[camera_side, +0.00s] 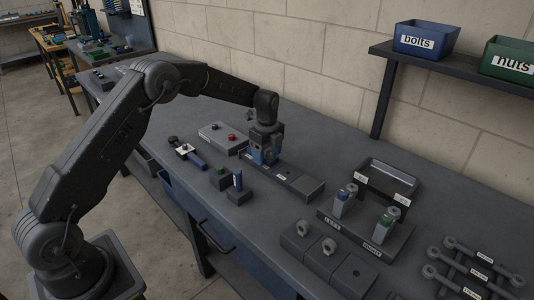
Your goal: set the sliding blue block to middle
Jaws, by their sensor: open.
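The sliding blue block (257,157) sits toward the left end of a long dark grey rail (312,189) that lies on the bench. Small white labels are set along the rail's front, too small to read. My gripper (265,150) points down over the block, with its fingers low around it. The fingers hide much of the block, and I cannot tell whether they touch it.
A stand with tubes and a tray (377,239) is to the right. A shelf (455,70) holds bins.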

